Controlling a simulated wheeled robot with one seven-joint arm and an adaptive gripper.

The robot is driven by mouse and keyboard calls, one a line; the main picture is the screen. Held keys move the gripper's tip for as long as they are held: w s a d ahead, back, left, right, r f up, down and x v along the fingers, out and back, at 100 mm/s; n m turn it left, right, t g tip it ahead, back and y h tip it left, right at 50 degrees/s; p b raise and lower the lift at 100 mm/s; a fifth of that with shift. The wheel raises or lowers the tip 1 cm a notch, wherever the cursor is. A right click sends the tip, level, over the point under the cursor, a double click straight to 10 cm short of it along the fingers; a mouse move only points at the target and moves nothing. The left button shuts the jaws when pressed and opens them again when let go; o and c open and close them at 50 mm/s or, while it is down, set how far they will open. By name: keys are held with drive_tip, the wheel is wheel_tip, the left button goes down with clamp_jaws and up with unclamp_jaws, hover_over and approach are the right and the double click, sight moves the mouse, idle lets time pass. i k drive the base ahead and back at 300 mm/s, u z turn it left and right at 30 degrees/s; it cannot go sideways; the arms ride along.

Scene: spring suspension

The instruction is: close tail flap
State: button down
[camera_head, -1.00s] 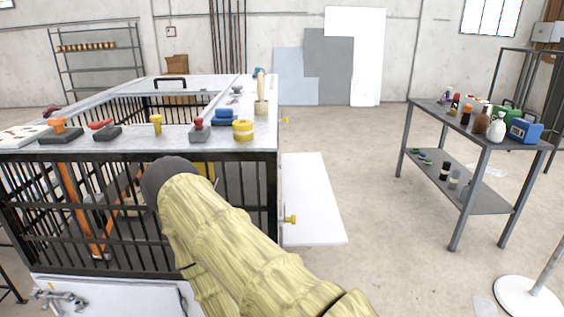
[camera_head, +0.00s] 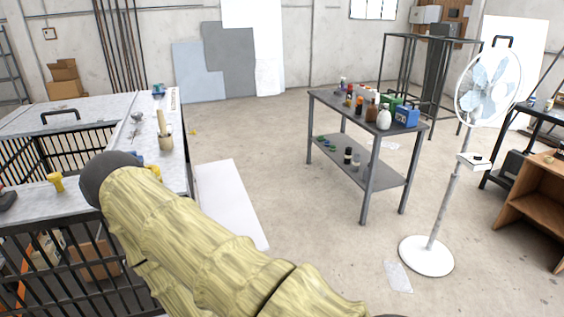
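A flat white panel (camera_head: 230,205) juts out at the right side of the barred metal bench (camera_head: 185,180). It looks like the open tail flap, though I cannot be sure. Its lower left part is hidden behind my yellow-sleeved arm. My arm crosses the lower left of the view, with its dark rounded joint over the bench's near right corner. My gripper is not in view, so its place relative to the panel cannot be seen.
A shelf table (camera_head: 365,120) with bottles and a white fan (camera_head: 430,255) stand to the right. The concrete floor between is mostly clear.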

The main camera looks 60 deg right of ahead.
sight(223, 196)
drive_tip(key=z, duration=1.65)
drive_tip(key=i, duration=1.55)
drive_tip(key=z, duration=1.2)
drive_tip(key=i, duration=0.7)
drive_tip(key=u, duration=2.7)
